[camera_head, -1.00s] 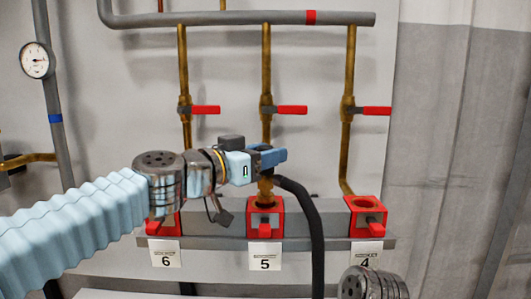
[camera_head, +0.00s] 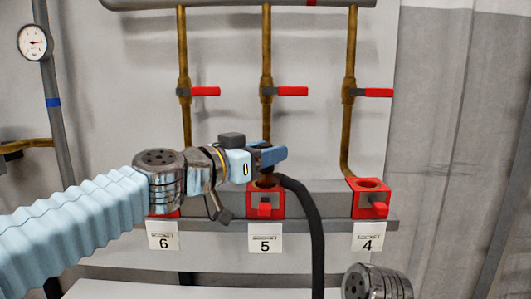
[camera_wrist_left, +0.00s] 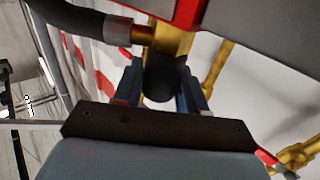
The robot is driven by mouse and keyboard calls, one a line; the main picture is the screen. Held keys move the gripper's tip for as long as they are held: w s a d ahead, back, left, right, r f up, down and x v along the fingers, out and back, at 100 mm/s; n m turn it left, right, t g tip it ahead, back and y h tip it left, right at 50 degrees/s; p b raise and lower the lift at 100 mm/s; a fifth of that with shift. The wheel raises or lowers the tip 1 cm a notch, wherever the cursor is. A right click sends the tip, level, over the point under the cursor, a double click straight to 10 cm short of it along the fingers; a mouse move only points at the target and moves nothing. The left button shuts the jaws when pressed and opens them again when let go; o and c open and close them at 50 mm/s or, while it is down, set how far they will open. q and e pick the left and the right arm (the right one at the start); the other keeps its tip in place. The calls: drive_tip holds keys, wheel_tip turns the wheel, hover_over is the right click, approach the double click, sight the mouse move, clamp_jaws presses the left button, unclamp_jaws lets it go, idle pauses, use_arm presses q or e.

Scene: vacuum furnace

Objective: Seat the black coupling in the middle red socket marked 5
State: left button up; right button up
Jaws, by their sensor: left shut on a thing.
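My left gripper (camera_head: 268,157) is shut on the black coupling, just above the middle red socket (camera_head: 265,204) over the label marked 5 (camera_head: 265,238). In the head view the fingers hide most of the coupling, and a little brass shows below them at the socket's opening. I cannot tell whether it has entered. In the left wrist view the dark coupling body (camera_wrist_left: 162,82) is between the fingers, with a brass part (camera_wrist_left: 172,40) beyond it. A black hose (camera_head: 315,225) leaves to the right and hangs down. My right gripper is not in view.
Red socket 4 (camera_head: 369,198) stands open and empty at right. Socket 6 is mostly hidden behind my left arm. Brass pipes with red-handled valves (camera_head: 291,91) rise behind the grey rail (camera_head: 330,226). A gauge (camera_head: 34,41) is at far left.

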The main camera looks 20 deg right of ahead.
use_arm(q)
drive_tip(key=shift+f+b, duration=0.3)
drive_tip(key=shift+b, duration=0.2)
idle(0.8)
drive_tip(key=o, duration=1.3)
drive_tip(key=b+v, duration=0.4)
drive_tip(key=v, duration=0.9)
drive_tip(key=shift+s+a, duration=0.2)
drive_tip(key=shift+a, duration=0.15)
